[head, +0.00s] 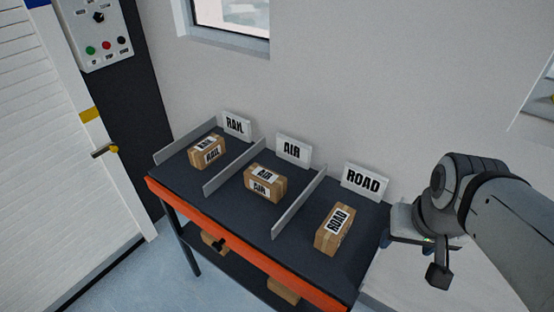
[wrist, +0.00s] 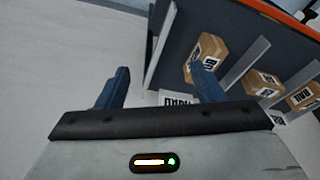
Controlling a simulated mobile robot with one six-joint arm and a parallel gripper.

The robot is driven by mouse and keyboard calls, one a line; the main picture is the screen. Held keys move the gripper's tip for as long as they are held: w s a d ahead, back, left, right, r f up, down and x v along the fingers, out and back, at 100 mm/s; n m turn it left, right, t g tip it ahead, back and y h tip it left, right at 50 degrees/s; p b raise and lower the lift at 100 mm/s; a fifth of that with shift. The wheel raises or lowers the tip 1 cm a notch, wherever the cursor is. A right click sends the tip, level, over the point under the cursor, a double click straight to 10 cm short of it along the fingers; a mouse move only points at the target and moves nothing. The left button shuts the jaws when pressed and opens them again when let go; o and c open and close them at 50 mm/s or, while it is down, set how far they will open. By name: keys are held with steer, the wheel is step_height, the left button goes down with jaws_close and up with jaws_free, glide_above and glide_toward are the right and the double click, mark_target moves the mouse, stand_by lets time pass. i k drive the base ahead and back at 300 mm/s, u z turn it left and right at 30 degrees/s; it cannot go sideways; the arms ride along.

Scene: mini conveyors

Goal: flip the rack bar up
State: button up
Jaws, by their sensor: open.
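An orange bar (head: 240,245) runs along the front edge of the dark rack table (head: 228,205) in the head view. A black knob-like handle (head: 218,245) sits on its front. I cannot tell whether this is the rack bar or which way it is flipped. Part of an orange edge (wrist: 268,10) shows at the top of the wrist view. My gripper (wrist: 160,72) is open and empty, its blue fingers apart. It is at the right end of the table, away from the orange bar.
Boxes marked RAIL (head: 207,152), AIR (head: 265,183) and ROAD (head: 334,229) stand on the table, separated by grey dividers (head: 299,202). Matching signs stand behind. More boxes (head: 284,291) lie on the lower shelf. A white door (head: 55,150) is at left; floor in front is clear.

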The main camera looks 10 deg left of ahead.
mark_target(312, 293)
steer(key=z, duration=0.1)
steer(key=k, duration=0.5)
steer(key=u, duration=1)
steer(key=i, duration=0.2)
steer(key=u, duration=0.3)
